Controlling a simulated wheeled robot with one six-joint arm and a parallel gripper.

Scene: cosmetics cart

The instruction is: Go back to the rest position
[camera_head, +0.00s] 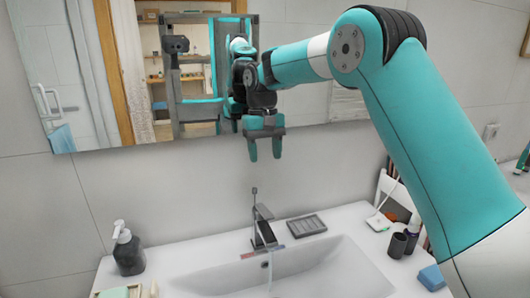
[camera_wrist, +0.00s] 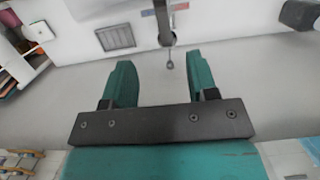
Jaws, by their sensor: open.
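My gripper (camera_head: 265,156) hangs fingers down in front of the wall and the mirror's lower edge, above the faucet in the head view. Its two teal fingers are apart with nothing between them. The wrist view also shows the gripper (camera_wrist: 158,65) open and empty. My teal arm reaches in from the right and bends at the elbow in front of the mirror.
The mirror (camera_head: 340,108) is close behind my gripper. Below are the white sink (camera_head: 320,275), dark faucet (camera_head: 264,230) and grey ridged soap dish (camera_head: 307,226). A dark soap dispenser (camera_head: 128,252) stands left; dark cups (camera_head: 397,246) and a blue block (camera_head: 432,277) sit right.

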